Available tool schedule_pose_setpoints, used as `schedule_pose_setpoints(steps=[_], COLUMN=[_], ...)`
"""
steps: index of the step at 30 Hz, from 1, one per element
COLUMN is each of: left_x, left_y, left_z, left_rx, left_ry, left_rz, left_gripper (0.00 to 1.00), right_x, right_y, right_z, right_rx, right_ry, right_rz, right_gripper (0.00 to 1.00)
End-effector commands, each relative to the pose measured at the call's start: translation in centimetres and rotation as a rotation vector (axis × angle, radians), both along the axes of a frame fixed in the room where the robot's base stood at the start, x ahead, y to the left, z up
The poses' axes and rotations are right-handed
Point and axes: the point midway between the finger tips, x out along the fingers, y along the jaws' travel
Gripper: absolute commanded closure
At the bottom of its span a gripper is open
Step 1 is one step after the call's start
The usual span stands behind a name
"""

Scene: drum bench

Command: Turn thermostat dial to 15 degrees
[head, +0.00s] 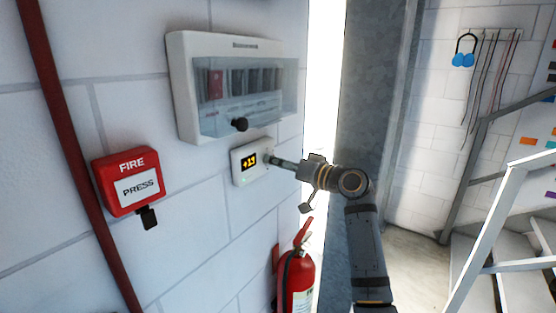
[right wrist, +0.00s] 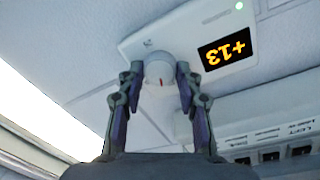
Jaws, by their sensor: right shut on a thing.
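The thermostat (head: 239,174) is a white box on the white block wall, below the breaker panel. Its small display (head: 249,161) shows +13 in orange; the right wrist view shows the same reading upside down on the display (right wrist: 226,51). The thermostat dial (right wrist: 159,72) is a round white knob with a small red mark, on the same face as the display. My right gripper (head: 272,160) reaches in from the right and is shut on the dial; in the right wrist view its fingers (right wrist: 158,78) stand on either side of the knob. My left gripper is not in view.
A breaker panel (head: 180,70) with a clear cover and black knob hangs just above the thermostat. A red fire button box (head: 126,182) is to the left. A fire extinguisher (head: 298,280) stands below. Stairs with a metal railing (head: 500,215) are at the right.

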Motion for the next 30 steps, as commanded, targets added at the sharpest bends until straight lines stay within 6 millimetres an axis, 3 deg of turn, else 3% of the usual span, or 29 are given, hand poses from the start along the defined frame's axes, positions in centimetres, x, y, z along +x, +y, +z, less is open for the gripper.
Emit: schedule_pose_setpoints(steps=[15,30], left_x=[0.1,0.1], left_y=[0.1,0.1], left_z=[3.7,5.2], left_rx=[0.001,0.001], left_ry=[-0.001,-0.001], left_rz=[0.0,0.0], left_gripper=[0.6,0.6], right_x=[0.1,0.1], right_y=[-0.1,-0.1], right_z=[0.3,0.1], right_rx=[0.267,0.393], right_ry=[0.372,0.544], right_rz=[-0.001,-0.001], right_gripper=[0.96,0.96])
